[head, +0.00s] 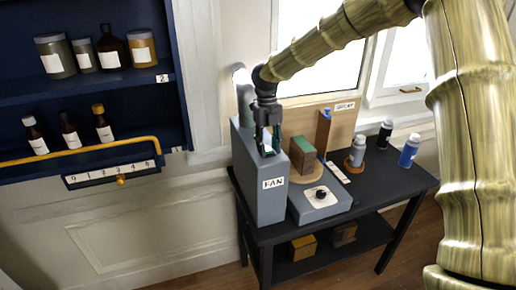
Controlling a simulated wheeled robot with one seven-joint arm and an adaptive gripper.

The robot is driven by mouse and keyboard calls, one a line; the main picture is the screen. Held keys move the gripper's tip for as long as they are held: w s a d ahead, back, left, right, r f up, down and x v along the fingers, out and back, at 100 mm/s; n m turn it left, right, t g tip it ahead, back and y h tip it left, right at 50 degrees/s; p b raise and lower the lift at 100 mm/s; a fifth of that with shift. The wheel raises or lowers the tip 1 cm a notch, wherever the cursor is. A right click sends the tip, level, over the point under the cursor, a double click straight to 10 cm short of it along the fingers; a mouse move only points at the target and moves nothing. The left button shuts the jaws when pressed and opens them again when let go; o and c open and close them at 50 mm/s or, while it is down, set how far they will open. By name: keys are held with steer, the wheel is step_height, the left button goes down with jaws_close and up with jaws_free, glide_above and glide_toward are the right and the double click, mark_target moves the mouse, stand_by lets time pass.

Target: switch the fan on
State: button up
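The fan unit is a tall grey box (265,205) with a white "FAN" label on its front, standing at the left end of the dark table. A grey pipe (243,95) rises behind it. My gripper (268,148) points down at the top of the box, near its right edge. A pale patch shows between the fingers; I cannot tell whether it is a switch or just the background. The fingers hide part of the box top, and no fan switch is clearly visible. Whether the fingers touch the box is unclear.
A grey unit with a black knob (320,194) stands right of the box, beside a green-topped brown block (303,155). Bottles (409,150) stand on the dark table (385,185). A navy shelf (100,95) with jars and a numbered slider hangs at left.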

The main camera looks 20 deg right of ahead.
steer(key=shift+o, duration=0.4)
step_height(320, 180, up, 12)
steer(key=w, duration=0.1)
steer(key=shift+w, duration=0.35)
steer(key=shift+f, duration=0.1)
stand_by(0.4)
